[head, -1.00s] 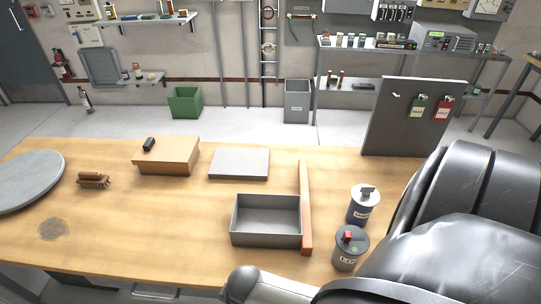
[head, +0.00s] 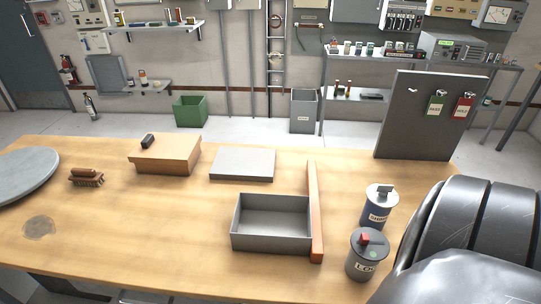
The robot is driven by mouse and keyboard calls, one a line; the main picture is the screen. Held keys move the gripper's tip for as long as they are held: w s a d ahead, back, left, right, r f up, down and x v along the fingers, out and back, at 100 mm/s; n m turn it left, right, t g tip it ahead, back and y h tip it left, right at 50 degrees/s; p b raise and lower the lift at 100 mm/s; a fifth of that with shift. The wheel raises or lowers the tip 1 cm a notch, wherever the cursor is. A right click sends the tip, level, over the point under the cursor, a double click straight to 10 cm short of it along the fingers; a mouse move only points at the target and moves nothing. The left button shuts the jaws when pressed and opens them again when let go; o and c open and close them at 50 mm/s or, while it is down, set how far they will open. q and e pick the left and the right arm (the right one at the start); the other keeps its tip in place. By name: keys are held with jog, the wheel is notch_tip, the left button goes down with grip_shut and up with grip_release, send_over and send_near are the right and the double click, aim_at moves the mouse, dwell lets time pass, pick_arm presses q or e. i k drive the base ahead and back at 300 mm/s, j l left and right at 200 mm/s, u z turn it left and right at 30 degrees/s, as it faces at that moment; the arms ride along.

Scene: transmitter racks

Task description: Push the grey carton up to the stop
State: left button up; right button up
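The grey carton (head: 270,241), an open and empty box, sits upright on the wooden table. A long reddish-brown wooden bar (head: 314,190), which looks like the stop, lies along the carton's right side. The carton's right wall appears to be against the bar, with no gap visible. A flat grey slab (head: 242,165), perhaps a lid, lies behind the carton. My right arm's dark links fill the lower right corner, but its gripper is out of the picture. My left gripper is not in view either.
Two labelled canisters (head: 379,206) (head: 366,257) stand right of the bar. A brown box (head: 165,157) with a small black item on top, a brush (head: 87,177) and a round grey disc (head: 22,174) are to the left. An upright grey panel (head: 425,115) holds tags.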

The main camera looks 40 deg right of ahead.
aim_at(261, 222)
jog(key=i+j, duration=0.25)
jog(key=j, duration=0.2)
jog(key=i+j, duration=0.25)
jog(key=j, duration=0.15)
jog(key=z, duration=1.75)
